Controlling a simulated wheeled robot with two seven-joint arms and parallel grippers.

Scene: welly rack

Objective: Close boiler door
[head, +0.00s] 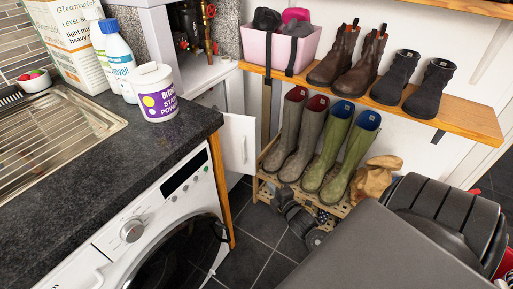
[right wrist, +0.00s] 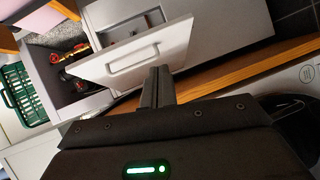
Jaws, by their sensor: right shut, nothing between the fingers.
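The boiler door (head: 238,143) is a white panel with a slim bar handle. It stands open beside the end of the counter in the head view. In the right wrist view the door (right wrist: 165,50) appears tilted, with its handle facing the camera. Part of the cabinet interior (right wrist: 72,80) with red valves shows beside it. My right gripper (right wrist: 158,72) is shut and empty, its fingertips near the door's lower edge in that view; I cannot tell whether they touch. The right gripper's fingers are not clear in the head view. My left gripper is not in view.
The dark counter (head: 185,128) with a white tub (head: 157,92) and bottles stands over a washing machine (head: 150,235). A low rack of wellies (head: 340,155) and a wooden shelf (head: 460,115) of boots stand right of the door. Dark floor tiles (head: 255,250) lie between.

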